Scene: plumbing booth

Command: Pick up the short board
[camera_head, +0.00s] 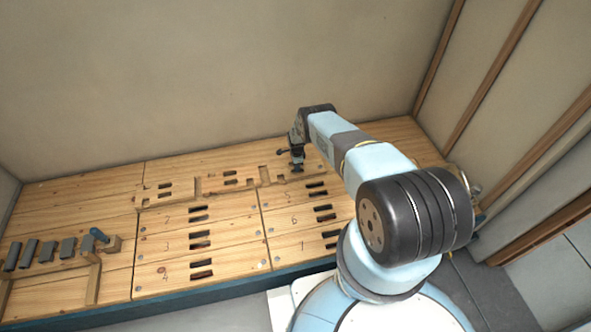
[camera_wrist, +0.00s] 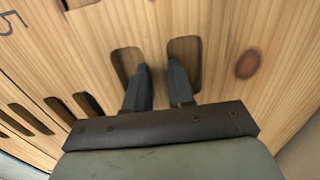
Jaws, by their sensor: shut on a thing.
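The short board (camera_wrist: 158,45) is pale wood with two dark rounded slots in the wrist view. My gripper (camera_wrist: 160,66) has one finger in each slot and is shut on the strip of wood between them. In the head view my gripper (camera_head: 297,164) points down at the back of the wooden bench top, behind the slotted boards marked 5 and 6. The fingertips are partly hidden inside the slots. I cannot tell whether the board is lifted from the surface.
The wooden bench (camera_head: 75,205) carries several numbered, slotted boards. A plain wall (camera_head: 200,80) stands close behind the bench, and a ribbed wall (camera_head: 500,75) stands at the right.

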